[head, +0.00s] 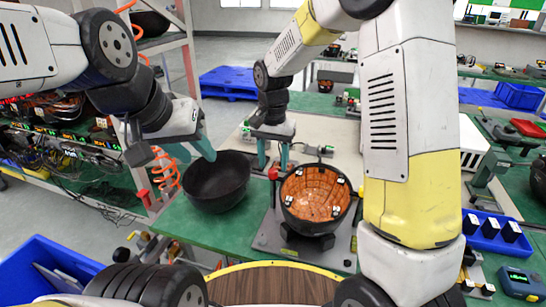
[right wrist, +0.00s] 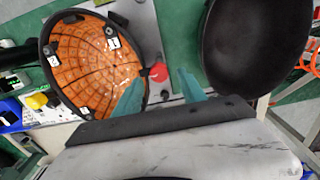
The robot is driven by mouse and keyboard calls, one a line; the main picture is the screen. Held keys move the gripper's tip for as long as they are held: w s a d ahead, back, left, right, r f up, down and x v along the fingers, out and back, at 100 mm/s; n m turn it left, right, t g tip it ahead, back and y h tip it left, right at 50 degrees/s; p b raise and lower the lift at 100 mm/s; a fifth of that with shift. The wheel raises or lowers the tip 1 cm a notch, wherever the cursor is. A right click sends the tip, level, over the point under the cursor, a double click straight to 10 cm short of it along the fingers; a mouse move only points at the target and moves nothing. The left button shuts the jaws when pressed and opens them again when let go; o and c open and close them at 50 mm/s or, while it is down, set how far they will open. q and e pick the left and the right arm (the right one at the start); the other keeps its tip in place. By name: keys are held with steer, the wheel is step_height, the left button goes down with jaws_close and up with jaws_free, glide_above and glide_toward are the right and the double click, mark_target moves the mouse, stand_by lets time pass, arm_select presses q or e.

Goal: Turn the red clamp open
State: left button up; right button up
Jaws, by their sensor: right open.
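The red clamp (head: 273,173) stands at the left edge of the bowl-shaped fixture (head: 288,219), whose inside is orange with a dark grid and small white-and-black blocks. My right gripper (head: 273,158) is open above the clamp, teal fingers pointing down. In the right wrist view the red clamp (right wrist: 159,72) shows between the two fingertips (right wrist: 160,82); I cannot tell whether they touch it. A black bowl (head: 215,182) is left of the fixture. My left gripper (head: 206,150) has a teal finger at the bowl's back rim; its opening and any contact are unclear.
The fixture stands on a grey plate (head: 264,240) on the green bench. A shelf with cables (head: 70,130) is at the left. A blue bin (head: 50,270) is at the lower left, and a blue tray (head: 497,236) with black parts is at the right.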

steer(key=shift+f, duration=1.1)
steer(key=shift+c, duration=0.5)
jaws_close()
